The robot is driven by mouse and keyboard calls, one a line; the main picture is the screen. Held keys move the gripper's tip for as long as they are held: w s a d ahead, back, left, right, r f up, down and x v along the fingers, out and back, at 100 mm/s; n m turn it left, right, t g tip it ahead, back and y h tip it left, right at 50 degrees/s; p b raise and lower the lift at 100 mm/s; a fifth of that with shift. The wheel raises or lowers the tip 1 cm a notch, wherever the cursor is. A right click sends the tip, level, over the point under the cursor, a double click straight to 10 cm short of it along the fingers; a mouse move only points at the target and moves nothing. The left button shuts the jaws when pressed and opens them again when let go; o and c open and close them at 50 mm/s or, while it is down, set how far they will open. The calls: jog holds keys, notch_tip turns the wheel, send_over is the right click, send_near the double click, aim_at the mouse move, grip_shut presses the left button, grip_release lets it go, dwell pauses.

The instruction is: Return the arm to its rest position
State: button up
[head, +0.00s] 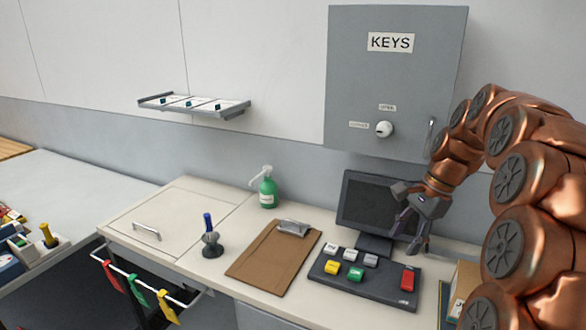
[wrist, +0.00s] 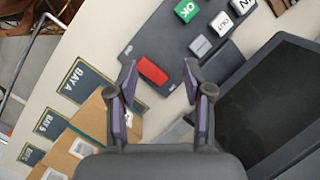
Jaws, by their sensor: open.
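My arm (head: 510,180), copper coloured, arches in from the right of the head view. My gripper (head: 412,222) is at its end, in front of the right part of the dark monitor (head: 372,205) and above the right end of the keypad (head: 365,277). In the wrist view my gripper (wrist: 160,88) has its two fingers apart with nothing between them. The keypad's red key (wrist: 152,71) shows beyond the left fingertip, and the monitor (wrist: 270,110) is at the right.
A grey KEYS cabinet (head: 396,85) hangs above the monitor. A clipboard (head: 273,258), a green pump bottle (head: 267,190) and a stamp (head: 211,240) stand or lie on the counter. BAY-labelled folders and brown boxes (wrist: 92,120) are close to the gripper. A wall shelf (head: 195,104) is at upper left.

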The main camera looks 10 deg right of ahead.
jog(key=s+a+n+g, duration=0.1)
jog(key=s+a+n, duration=0.45)
jog(key=a, duration=0.35)
jog(key=s+a+f+n+h, duration=0.1)
jog(key=s+a+f+n, duration=0.2)
jog(key=s, duration=0.4)
jog(key=s+a+f+n+g+h, duration=0.1)
jog(key=s+a+f+n, duration=0.2)
jog(key=s, duration=0.4)
jog(key=s+a+f+n+h, duration=0.1)
jog(key=s+a+f+n, duration=0.2)
jog(key=s+n, duration=0.2)
jog(key=s, duration=0.3)
jog(key=shift+a+h, duration=0.2)
jog(key=shift+h, duration=0.1)
jog(key=shift+c, duration=0.9)
jog(key=shift+d, duration=0.15)
